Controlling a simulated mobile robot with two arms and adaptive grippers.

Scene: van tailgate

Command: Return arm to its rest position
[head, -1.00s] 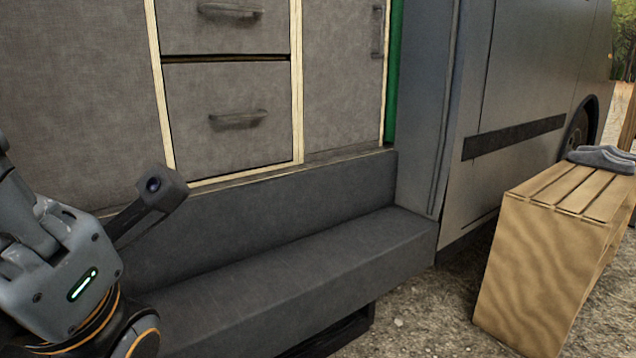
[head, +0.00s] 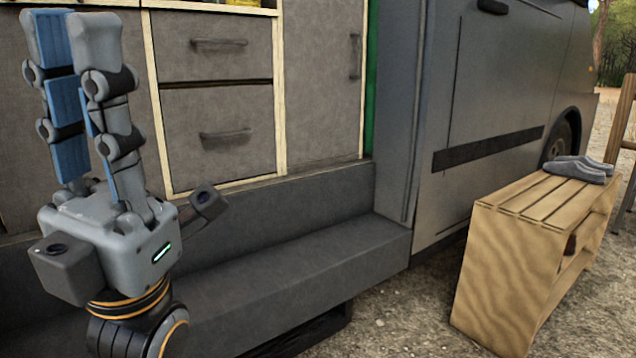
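My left gripper (head: 71,38) stands at the left of the head view with its fingers pointing up. My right gripper is not in view.
A drawer unit (head: 218,125) and a grey step (head: 300,275) of the van lie behind and right of the gripper. A wooden slatted crate (head: 510,265) with grey shoes (head: 578,170) stands on the gravel at right. Gravel between step and crate is clear.

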